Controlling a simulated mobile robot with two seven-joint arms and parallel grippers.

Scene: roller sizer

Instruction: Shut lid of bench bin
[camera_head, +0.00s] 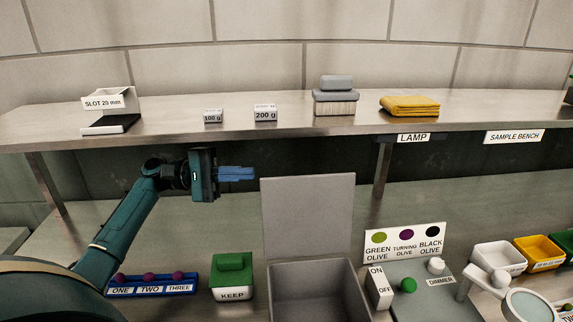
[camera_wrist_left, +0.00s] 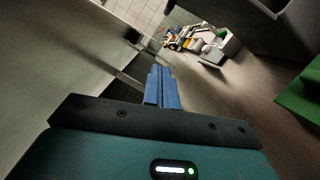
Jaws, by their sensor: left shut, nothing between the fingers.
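The grey bench bin (camera_head: 275,284) stands at the bottom middle of the head view, with its dark inside showing. Its lid (camera_head: 308,215) stands upright at the back of the bin, so the bin is open. My left gripper (camera_head: 252,173) has its blue fingers shut with nothing between them. In the head view the fingers point right and sit just left of the lid's top left corner; I cannot tell whether they touch it. In the left wrist view the shut fingers (camera_wrist_left: 162,80) show at the middle. My right gripper is not in view.
A green KEEP box (camera_head: 232,270) and a blue ONE-TWO-THREE tray (camera_head: 150,290) stand left of the bin. Right of it are the ON/OFF and dimmer panel (camera_head: 425,290), the olive sign (camera_head: 404,243) and a white tray (camera_head: 498,257). A shelf (camera_head: 180,125) hangs above.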

